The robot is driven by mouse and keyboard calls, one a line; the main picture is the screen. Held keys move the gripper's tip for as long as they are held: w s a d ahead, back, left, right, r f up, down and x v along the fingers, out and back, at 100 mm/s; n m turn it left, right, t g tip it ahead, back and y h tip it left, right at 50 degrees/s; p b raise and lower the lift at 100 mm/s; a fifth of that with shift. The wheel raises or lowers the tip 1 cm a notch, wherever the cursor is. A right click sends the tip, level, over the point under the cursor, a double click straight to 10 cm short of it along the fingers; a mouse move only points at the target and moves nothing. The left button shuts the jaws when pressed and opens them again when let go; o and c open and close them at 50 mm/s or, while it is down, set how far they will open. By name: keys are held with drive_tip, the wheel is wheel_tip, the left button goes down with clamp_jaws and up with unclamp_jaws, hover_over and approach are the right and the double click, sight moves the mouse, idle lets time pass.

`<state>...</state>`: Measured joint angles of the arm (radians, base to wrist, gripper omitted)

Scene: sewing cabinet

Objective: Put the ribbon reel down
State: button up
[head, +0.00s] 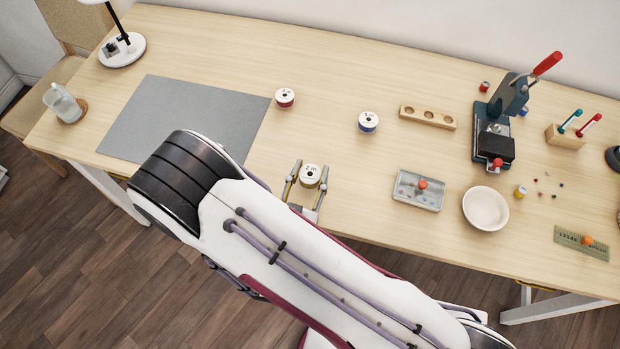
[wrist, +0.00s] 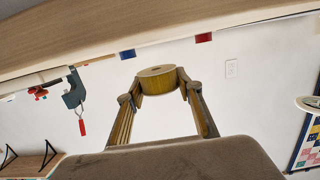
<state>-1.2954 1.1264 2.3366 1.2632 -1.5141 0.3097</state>
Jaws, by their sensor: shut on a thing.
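A ribbon reel (head: 311,175), white on top with a yellow side, is between the two fingers of my gripper (head: 306,182) near the front edge of the table in the head view. In the wrist view, which is upside down, my gripper (wrist: 160,88) is shut on the yellow reel (wrist: 158,80). The reel shows against the wall, apart from the tabletop (wrist: 100,30), so it appears held above the table. My arm hides part of the table's front edge in the head view.
A red reel (head: 285,97) and a blue reel (head: 368,121) stand behind the held reel. A grey mat (head: 185,110) lies to the left. A clear box (head: 419,190), a white bowl (head: 485,208) and a press (head: 497,135) are to the right. Bare wood surrounds the gripper.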

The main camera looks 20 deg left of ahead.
sight(310, 183)
drive_tip(key=shift+f, duration=1.6)
drive_tip(key=shift+f, duration=0.15)
drive_tip(key=o, duration=1)
drive_tip(key=shift+c, duration=0.2)
drive_tip(key=shift+s, duration=0.15)
drive_tip(key=shift+s+r, duration=0.2)
drive_tip(key=shift+s, duration=1.7)
drive_tip(key=shift+s+r, duration=0.2)
drive_tip(key=shift+s, duration=1.65)
drive_tip(key=shift+o, duration=0.6)
